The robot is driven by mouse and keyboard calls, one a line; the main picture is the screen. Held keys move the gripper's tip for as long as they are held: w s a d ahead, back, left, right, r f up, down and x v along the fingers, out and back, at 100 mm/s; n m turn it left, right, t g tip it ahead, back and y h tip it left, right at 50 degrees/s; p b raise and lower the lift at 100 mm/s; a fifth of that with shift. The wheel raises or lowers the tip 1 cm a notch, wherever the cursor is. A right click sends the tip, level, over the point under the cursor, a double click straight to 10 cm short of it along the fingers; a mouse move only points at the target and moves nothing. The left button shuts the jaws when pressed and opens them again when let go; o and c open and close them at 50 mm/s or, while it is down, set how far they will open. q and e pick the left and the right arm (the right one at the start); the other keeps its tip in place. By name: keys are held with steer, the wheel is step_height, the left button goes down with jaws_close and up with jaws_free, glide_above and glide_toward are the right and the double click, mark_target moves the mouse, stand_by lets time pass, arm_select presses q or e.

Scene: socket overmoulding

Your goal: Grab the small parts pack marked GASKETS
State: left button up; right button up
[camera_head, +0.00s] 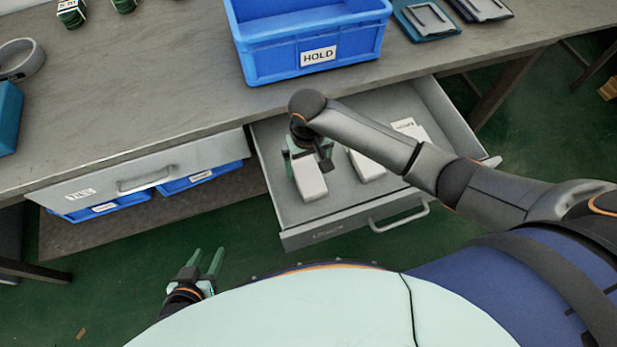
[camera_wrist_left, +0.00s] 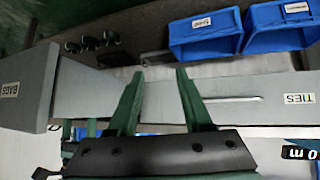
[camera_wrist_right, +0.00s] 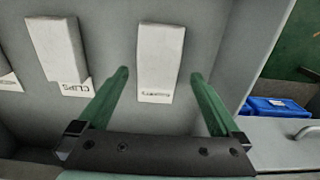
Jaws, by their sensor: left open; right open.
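Three white packs lie in the open drawer (camera_head: 349,208). The leftmost pack (camera_head: 313,185) has a small label that is too blurred to read surely; it shows in the right wrist view (camera_wrist_right: 161,55). The middle pack (camera_head: 366,164) reads CLIPS in the right wrist view (camera_wrist_right: 56,48). The third pack (camera_head: 408,128) is partly hidden by my right arm. My right gripper (camera_head: 308,160) is open over the leftmost pack, its fingers either side of the pack's labelled end in the right wrist view (camera_wrist_right: 160,75). Contact cannot be told. My left gripper (camera_head: 207,256) is open and empty, low before the bench.
A blue HOLD crate (camera_head: 310,75) stands on the bench (camera_head: 150,100) above the open drawer. A shut TIES drawer (camera_head: 140,180) is to the left, with blue bins (camera_head: 200,178) below. The drawer walls surround the packs closely.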

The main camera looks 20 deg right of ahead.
mark_target(309, 176)
step_height(309, 176, down, 6)
steer(key=shift+d+r+b, duration=0.1)
steer(key=shift+d+b, duration=0.05)
steer(key=shift+b, duration=0.6)
steer(key=shift+w, duration=0.1)
steer(key=c, duration=1.1)
